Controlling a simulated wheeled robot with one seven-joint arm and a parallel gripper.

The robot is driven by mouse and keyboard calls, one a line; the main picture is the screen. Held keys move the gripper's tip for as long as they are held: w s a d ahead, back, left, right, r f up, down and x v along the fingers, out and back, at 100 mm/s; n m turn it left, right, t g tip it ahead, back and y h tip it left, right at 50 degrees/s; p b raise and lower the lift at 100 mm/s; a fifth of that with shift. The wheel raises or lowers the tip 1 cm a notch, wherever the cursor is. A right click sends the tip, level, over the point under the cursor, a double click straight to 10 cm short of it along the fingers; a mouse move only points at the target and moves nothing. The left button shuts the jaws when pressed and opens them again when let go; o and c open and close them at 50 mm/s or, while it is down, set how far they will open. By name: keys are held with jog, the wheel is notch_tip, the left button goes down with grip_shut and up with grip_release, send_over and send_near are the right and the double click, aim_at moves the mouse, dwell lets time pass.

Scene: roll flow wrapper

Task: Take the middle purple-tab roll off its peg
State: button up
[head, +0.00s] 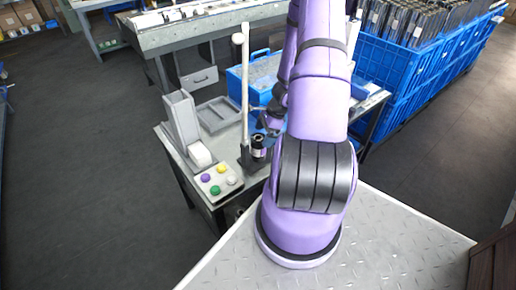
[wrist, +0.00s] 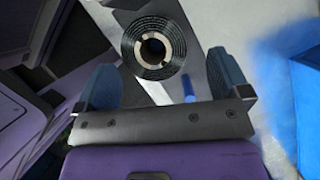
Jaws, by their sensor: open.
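A dark ring-shaped roll (wrist: 153,66) with a pale core and a black centre hole faces the wrist camera end-on, just beyond my fingertips. No purple tab can be made out on it, and I cannot tell which roll it is. My gripper (wrist: 164,76) is open, its two blue fingers spread with nothing between them. They are apart from the roll, which lies ahead of the gap. In the head view a small dark cylinder (head: 258,142) stands near a white upright post (head: 245,85). My purple arm hides much of this area, and the gripper is barely visible there.
The grey machine table holds a panel with several coloured buttons (head: 219,181), an upright grey chute (head: 180,120) and a shallow grey tray (head: 219,116). A blue crate (head: 236,88) stands behind the post. Large blue crates (head: 395,69) fill the right. Open floor lies left.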

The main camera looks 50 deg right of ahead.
aim_at(258, 143)
jog(key=shift+a+x, duration=0.15)
jog(key=shift+x, duration=1.05)
jog(key=shift+a+x, duration=0.1)
jog(key=shift+x, duration=1.15)
jog(key=shift+s+r, duration=0.1)
jog(key=shift+c, duration=0.4)
jog(key=c, duration=1.1)
jog(key=shift+r, duration=0.1)
jog(key=shift+c, duration=0.2)
